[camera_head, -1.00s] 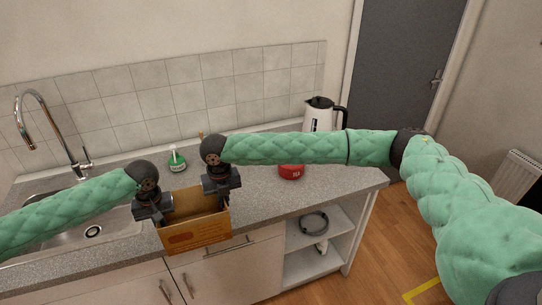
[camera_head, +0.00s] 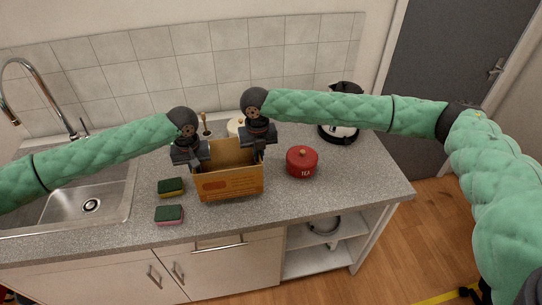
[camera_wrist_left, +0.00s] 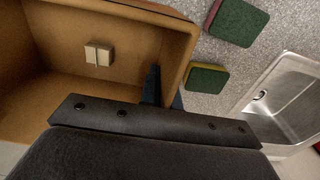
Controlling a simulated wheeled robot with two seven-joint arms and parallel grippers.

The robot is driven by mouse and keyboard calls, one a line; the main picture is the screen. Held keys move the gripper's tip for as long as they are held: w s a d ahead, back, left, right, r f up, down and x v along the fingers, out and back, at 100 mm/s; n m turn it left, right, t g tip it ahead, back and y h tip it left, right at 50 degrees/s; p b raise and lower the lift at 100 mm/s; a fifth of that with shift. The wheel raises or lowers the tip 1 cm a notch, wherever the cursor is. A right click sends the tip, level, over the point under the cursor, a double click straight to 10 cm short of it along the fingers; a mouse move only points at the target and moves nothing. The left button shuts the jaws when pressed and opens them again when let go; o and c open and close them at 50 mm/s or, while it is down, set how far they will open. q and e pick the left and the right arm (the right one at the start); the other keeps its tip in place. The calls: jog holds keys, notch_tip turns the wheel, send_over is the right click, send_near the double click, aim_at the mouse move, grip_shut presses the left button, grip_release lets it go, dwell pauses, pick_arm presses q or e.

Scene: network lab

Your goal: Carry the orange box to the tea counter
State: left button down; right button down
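The orange box (camera_head: 228,184), an open-topped carton, is over the grey speckled tea counter (camera_head: 320,195), upright. I cannot tell whether its bottom touches the counter. My left gripper (camera_head: 192,158) is at the box's left wall, and my right gripper (camera_head: 258,146) is at its right wall. Both appear shut on these walls, though the fingertips are mostly hidden in the head view. In the left wrist view, a dark finger (camera_wrist_left: 152,85) reaches inside the box (camera_wrist_left: 60,85) against its wall. A small cream block (camera_wrist_left: 98,54) shows inside.
Two green sponges (camera_head: 170,187) (camera_head: 168,214) lie left of the box. A red TEA tin (camera_head: 301,163) stands to its right, and a black-and-white kettle (camera_head: 340,128) stands behind that. The sink (camera_head: 85,202) is at left. Counter space in front of the tin is clear.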

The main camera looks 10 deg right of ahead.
jog(key=shift+w+d+f+b, duration=0.15)
jog(key=shift+d+f+b, duration=0.05)
jog(key=shift+f+b, duration=0.8)
pick_arm(q)
jog(key=f, duration=0.2)
jog(key=f+b, duration=0.1)
jog(key=shift+w+a+f, duration=0.2)
jog(key=shift+w+f, duration=0.05)
jog(key=shift+w, duration=0.05)
jog(key=shift+s+f+b, duration=0.1)
jog(key=shift+f+b, duration=0.35)
jog(key=shift+b, duration=0.15)
jog(key=shift+f+b, duration=0.4)
jog(key=shift+f, duration=0.05)
pick_arm(e)
notch_tip(320, 180, down, 3)
jog(key=shift+w+f, duration=0.1)
pick_arm(q)
jog(key=c, duration=1.6)
grip_release()
jog(key=shift+r, duration=0.1)
jog(key=shift+c, duration=0.2)
pick_arm(e)
jog(key=c, duration=1.6)
grip_release()
jog(key=shift+c, duration=0.2)
pick_arm(q)
jog(key=shift+d, duration=0.1)
pick_arm(e)
jog(key=shift+a, duration=0.1)
